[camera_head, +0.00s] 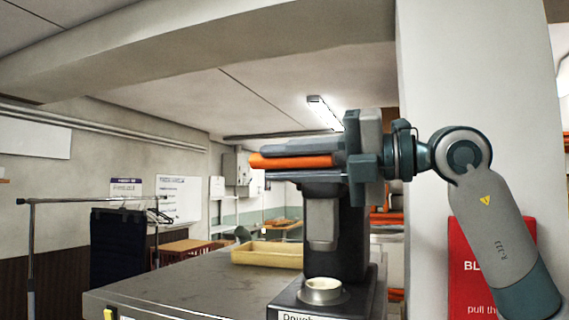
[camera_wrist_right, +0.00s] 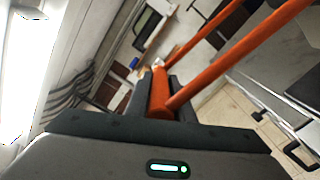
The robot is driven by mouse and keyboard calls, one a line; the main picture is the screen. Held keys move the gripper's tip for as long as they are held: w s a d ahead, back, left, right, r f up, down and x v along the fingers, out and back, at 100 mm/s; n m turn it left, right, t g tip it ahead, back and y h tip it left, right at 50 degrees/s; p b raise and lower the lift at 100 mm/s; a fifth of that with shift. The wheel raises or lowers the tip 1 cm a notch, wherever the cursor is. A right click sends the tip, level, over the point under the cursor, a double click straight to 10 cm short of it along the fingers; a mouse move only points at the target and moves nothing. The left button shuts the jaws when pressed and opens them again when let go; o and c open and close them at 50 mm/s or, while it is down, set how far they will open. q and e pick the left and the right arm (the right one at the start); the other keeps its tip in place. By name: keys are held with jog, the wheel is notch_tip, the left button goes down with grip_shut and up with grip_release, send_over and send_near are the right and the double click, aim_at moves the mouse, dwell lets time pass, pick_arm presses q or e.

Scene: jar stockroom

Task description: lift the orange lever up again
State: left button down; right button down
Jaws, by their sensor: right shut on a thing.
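The orange lever (camera_head: 291,162) is at the top of a dark press (camera_head: 349,240) in the head view. Its grip bar lies about level, and its two orange side arms (camera_wrist_right: 240,60) run off to the upper right in the right wrist view. My right gripper (camera_head: 262,157) comes in from the right and is shut on the lever's grip bar, which sits between its fingers (camera_wrist_right: 160,90) in the wrist view. The fingers hide part of the bar. Below the press's grey ram (camera_head: 322,222) is a round pale-topped cup (camera_head: 321,290), apart from it. My left gripper is out of view.
The press stands on a grey counter (camera_head: 190,284) with a yellow tray (camera_head: 268,255) behind it. A white pillar (camera_head: 430,80) and a red sign (camera_head: 470,265) are on the right, behind my right arm. A clothes rack (camera_head: 100,202) stands at the left.

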jog(key=shift+w+d+r, duration=0.1)
jog(key=shift+d+r, duration=0.25)
jog(key=shift+r, duration=0.4)
jog(key=c, duration=1.6)
grip_release()
jog(key=shift+c, duration=0.2)
jog(key=shift+o, duration=0.3)
jog(key=shift+a, duration=0.15)
jog(key=shift+w+f, duration=0.15)
jog(key=shift+f, duration=0.3)
jog(key=shift+s+d+f+b, duration=0.15)
jog(key=shift+s+d+b, duration=0.05)
jog(key=shift+d+b, duration=0.35)
jog(key=b+v, duration=0.6)
jog(key=v, duration=1)
